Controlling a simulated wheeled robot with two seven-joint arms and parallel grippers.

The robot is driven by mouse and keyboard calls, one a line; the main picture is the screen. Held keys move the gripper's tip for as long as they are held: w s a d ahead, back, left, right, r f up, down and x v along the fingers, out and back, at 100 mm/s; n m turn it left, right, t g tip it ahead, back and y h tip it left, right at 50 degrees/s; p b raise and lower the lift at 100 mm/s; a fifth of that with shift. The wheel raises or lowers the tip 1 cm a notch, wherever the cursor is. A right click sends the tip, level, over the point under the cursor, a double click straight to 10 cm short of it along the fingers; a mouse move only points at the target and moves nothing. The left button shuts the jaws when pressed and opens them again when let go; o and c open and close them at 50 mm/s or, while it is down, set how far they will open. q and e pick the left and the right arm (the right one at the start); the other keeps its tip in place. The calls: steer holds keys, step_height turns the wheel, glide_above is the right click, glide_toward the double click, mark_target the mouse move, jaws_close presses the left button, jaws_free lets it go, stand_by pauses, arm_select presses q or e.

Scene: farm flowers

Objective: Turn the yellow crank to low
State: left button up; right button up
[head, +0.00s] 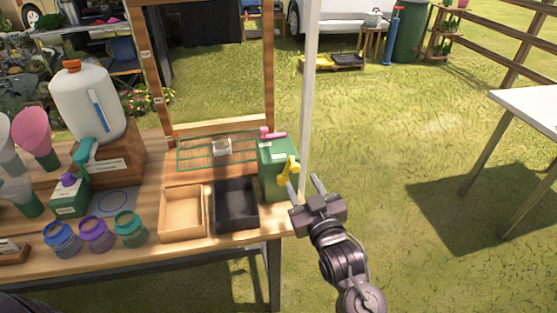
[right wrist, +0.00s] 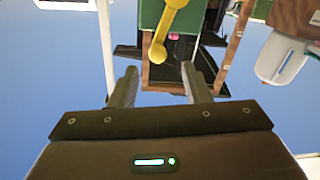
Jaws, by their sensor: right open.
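The yellow crank (head: 288,171) is on the right side of a green box (head: 272,183) at the right end of the wooden table. In the right wrist view the crank (right wrist: 168,32) hangs in front of the green box (right wrist: 151,14), ahead of the fingers. My right gripper (head: 303,183) is open and empty, just right of the crank; I see no contact. It also shows in the right wrist view (right wrist: 164,86), with its two fingers apart. Any low marking is too small to read. My left gripper is not in view.
A black tray (head: 236,226) and a wooden tray (head: 181,235) sit left of the green box. A pale post (head: 308,90) stands behind the box. Several jars, including a teal one (head: 130,229), line the front edge. Open grass lies to the right.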

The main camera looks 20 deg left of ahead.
mark_target(296, 170)
steer(key=x, duration=0.6)
steer(key=shift+d+p, duration=0.15)
steer(key=shift+p, duration=0.25)
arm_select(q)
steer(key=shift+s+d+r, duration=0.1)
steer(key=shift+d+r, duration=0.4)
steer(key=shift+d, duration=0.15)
arm_select(e)
steer(key=shift+w+a, duration=0.3)
steer(key=shift+w, duration=0.15)
jaws_close()
